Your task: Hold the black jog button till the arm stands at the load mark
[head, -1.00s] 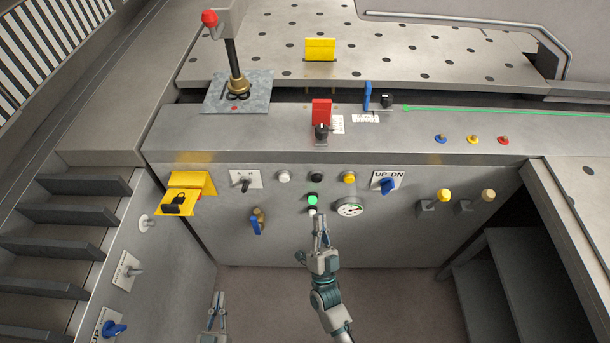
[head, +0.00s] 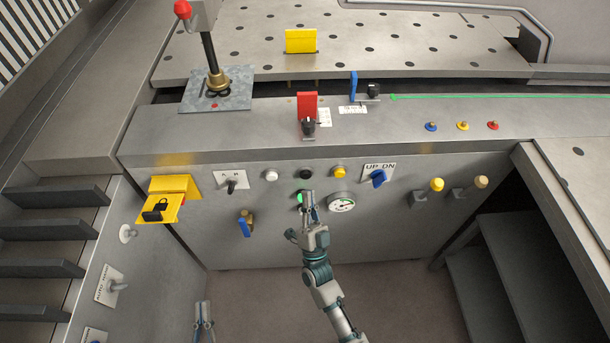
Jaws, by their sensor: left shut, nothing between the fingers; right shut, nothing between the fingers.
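The black jog button (head: 306,173) sits on the grey front panel, between a white button and a yellow button. My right gripper (head: 309,196) is shut and empty just below it, its tips apart from the black button in the picture. The gripper partly covers a green button (head: 299,198); I cannot tell whether it touches the panel. My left gripper (head: 204,316) is shut and empty, low in front of the panel. A vertical shaft (head: 209,52) with a brass collar stands over a metal plate at upper left. I cannot make out which mark is the load mark.
Floor space below the panel is clear.

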